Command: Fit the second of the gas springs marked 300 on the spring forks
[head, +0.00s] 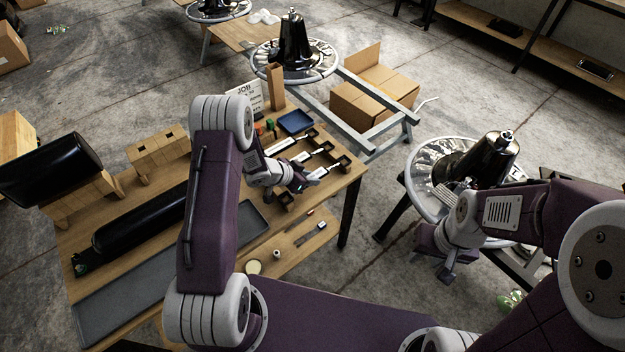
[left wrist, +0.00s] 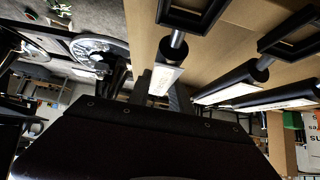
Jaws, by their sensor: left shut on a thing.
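Several gas springs, black with white labels, lie side by side at the right end of the workbench: one at the back (head: 281,146), one in the middle (head: 302,157). My left gripper (head: 298,184) is shut on the nearest gas spring (head: 318,173), at bench level. In the left wrist view its dark fingers (left wrist: 168,95) close around that spring's labelled body (left wrist: 163,79); two other springs (left wrist: 231,84) lie to the right. The numbers on the labels are too small to read. My right gripper (head: 446,268) hangs beside a shiny round base; its jaw opening is unclear. I cannot make out the spring forks.
Black square holders (head: 341,162) stand at the spring ends. A blue tray (head: 295,122), job card (head: 245,94) and wooden post (head: 275,87) are behind. A long black cylinder (head: 140,226) and grey tray (head: 120,305) fill the left. A chair base (head: 425,170) stands right.

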